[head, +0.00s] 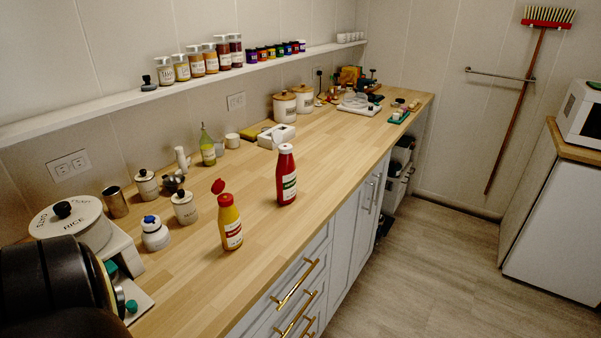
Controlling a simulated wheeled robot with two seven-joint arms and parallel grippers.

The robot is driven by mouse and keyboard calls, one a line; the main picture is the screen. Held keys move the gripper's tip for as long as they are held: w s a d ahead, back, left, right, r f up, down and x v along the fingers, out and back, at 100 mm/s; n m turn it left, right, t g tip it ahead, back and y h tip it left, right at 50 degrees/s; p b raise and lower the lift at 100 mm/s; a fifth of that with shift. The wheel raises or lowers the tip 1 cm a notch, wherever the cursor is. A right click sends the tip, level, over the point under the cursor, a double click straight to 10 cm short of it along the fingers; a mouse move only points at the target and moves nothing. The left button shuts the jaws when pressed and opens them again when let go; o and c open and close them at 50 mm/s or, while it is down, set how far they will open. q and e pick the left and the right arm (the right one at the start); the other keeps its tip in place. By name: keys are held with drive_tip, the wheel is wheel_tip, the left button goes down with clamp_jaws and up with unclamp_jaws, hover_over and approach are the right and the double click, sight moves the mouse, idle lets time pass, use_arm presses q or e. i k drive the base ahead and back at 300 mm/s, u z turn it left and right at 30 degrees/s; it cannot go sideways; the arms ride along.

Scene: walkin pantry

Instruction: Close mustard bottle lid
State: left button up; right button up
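The mustard bottle (230,228) is yellow with a white label and stands upright near the front edge of the wooden counter. Its red lid (218,186) is flipped up and open, tilted to the left above the red cap. A dark part of my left arm fills the lower left corner, well apart from the mustard bottle. Neither of my grippers' fingers shows.
A green-yellow bottle (208,150) stands near the wall. The counter (335,165) right of the ketchup is clear.

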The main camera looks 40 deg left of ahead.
sight(219, 185)
drive_tip(key=z, duration=0.65)
drive_tip(key=i, duration=1.1)
drive_tip(key=u, duration=3.4)
